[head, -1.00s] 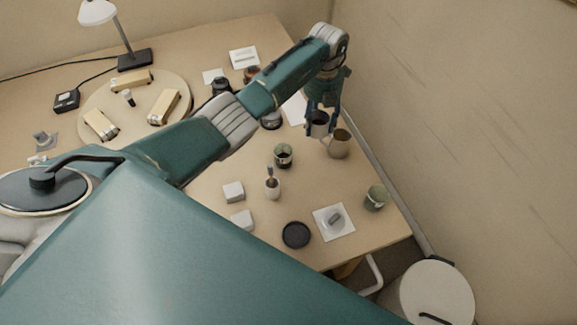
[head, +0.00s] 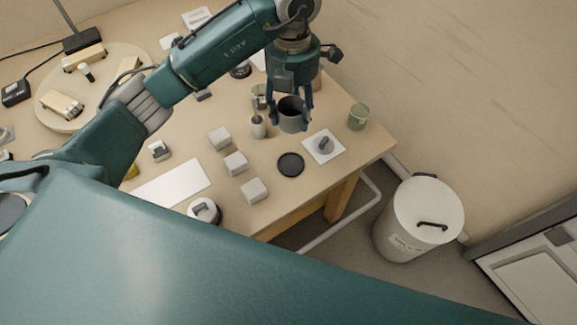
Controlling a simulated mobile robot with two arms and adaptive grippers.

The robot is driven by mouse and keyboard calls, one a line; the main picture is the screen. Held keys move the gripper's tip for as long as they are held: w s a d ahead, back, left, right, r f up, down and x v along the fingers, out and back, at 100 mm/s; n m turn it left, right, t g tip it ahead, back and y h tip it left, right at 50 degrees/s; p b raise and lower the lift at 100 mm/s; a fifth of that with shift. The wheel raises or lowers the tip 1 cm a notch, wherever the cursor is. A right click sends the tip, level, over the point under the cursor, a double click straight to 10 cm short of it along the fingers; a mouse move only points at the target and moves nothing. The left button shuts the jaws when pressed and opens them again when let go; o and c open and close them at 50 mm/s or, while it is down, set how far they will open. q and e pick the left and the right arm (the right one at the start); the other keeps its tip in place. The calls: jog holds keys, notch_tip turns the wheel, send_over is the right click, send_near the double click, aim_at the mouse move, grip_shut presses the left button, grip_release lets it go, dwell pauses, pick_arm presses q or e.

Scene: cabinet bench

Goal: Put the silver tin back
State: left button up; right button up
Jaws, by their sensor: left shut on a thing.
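My left gripper (head: 290,119) is shut on a grey, silver-looking tin (head: 292,121). The tin is open at the top and dark inside. One finger is on each side of it, and it is about upright. The gripper holds it over the right part of the bench, just behind a black round coaster (head: 290,164) and a white square (head: 324,158) with a grey knobbed piece on it. A gap under the tin is hard to judge from this angle. My right gripper is not in view.
Several white blocks (head: 236,162) lie front left. A white bin (head: 428,212) stands beyond the bench's right edge.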

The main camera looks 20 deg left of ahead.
pick_arm(q)
notch_tip(320, 180, down, 14)
jog(key=shift+r+p, duration=0.25)
jog(key=shift+p, duration=0.6)
notch_tip(320, 180, down, 5)
jog(key=shift+r+p, duration=0.15)
jog(key=shift+p, duration=0.15)
jog(key=shift+c, duration=0.2)
jog(key=shift+f, duration=0.35)
jog(key=shift+f, duration=0.1)
jog(key=o, duration=1.4)
jog(key=shift+c, duration=0.2)
jog(key=shift+w+r, duration=0.1)
jog(key=shift+r, duration=0.2)
notch_tip(320, 180, up, 12)
jog(key=b, duration=0.2)
jog(key=shift+f, duration=0.2)
